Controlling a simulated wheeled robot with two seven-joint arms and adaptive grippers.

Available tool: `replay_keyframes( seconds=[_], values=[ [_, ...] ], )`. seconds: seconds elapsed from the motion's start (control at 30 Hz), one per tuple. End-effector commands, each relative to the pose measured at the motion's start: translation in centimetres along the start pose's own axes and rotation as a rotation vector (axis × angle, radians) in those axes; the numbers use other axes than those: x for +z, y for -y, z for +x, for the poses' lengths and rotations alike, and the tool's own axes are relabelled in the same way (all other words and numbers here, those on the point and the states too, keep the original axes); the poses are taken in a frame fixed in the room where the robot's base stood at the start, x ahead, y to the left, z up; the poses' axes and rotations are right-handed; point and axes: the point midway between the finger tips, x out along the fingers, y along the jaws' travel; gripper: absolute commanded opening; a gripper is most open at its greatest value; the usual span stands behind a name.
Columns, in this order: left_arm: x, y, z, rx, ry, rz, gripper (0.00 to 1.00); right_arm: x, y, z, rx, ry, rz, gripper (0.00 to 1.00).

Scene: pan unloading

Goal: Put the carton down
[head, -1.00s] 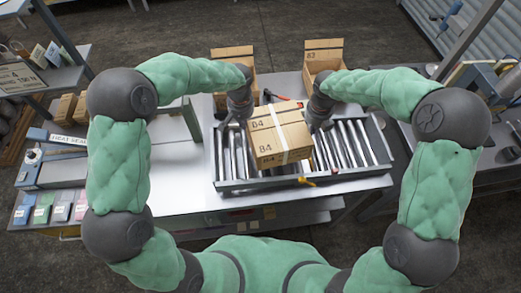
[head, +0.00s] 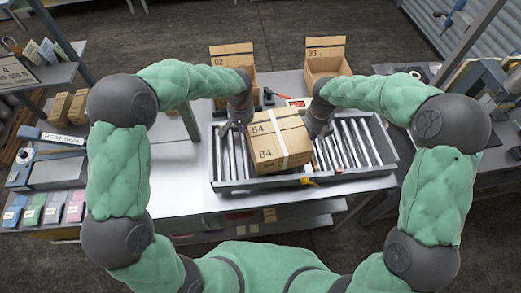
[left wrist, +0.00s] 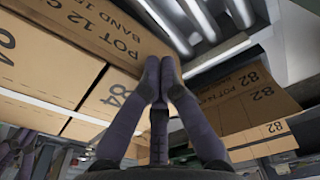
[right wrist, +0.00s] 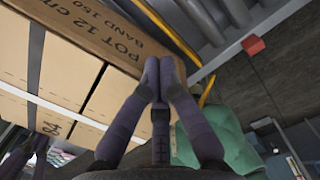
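My right gripper (head: 316,133) is at the right side, with fingers together in the right wrist view (right wrist: 158,70), close to the carton wall (right wrist: 75,75). Neither gripper encloses any part of the carton.
Two open boxes, a left one (head: 232,63) and a right one (head: 325,62), stand behind the tray. An orange-yellow lever (head: 308,181) sits at the tray's front edge. Rollers are bare on both sides of the carton. The white table (head: 190,200) is clear at left.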

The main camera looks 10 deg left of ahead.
Motion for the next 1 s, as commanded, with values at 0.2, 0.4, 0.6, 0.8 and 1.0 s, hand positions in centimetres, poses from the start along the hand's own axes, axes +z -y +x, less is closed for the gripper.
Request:
replay_keyframes(
  seconds=[0.2,0.4,0.6,0.8,1.0],
  values=[
    [0.2,-0.6,0.2,0.011,0.001,0.005,0.0,0.1,-0.5,0.1,0.013,0.006,0.0,0.0],
    [0.1,0.8,0.2,0.007,-0.001,0.002,0.27,0.1,0.8,0.1,0.01,0.007,0.001,0.0],
    [0.1,1.1,0.2,0.004,-0.002,0.0,0.27,0.1,1.1,0.1,0.007,0.006,0.001,0.0],
    [0.1,1.2,0.2,0.003,-0.002,-0.001,0.27,0.1,1.1,0.1,0.006,0.006,0.001,0.26],
    [0.1,1.2,0.1,0.003,-0.002,-0.001,0.27,0.0,1.2,0.1,0.006,0.005,0.001,0.26]
  ],
)
